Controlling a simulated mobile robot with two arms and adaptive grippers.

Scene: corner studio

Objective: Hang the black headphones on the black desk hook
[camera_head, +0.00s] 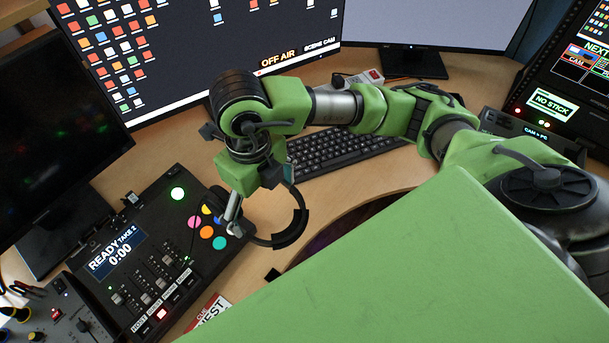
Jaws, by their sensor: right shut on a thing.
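The black headphones (297,222) hang from my right gripper (238,212), with their curved band showing to the right of the fingers. My right arm reaches in from the right, and its gripper points down and is shut on the headphones, close to the right edge of the control panel. Part of the headphones is hidden behind the gripper. A small black piece (273,274) at the desk's front edge, below the headphones, may be the desk hook; it is too small to be sure. My left gripper is not in view.
The control panel (150,265) with faders and coloured buttons stands on the wooden desk left of the gripper. A keyboard (345,150) lies behind the arm. Monitors (190,40) line the back. A red and white card (209,309) lies at the desk's front.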

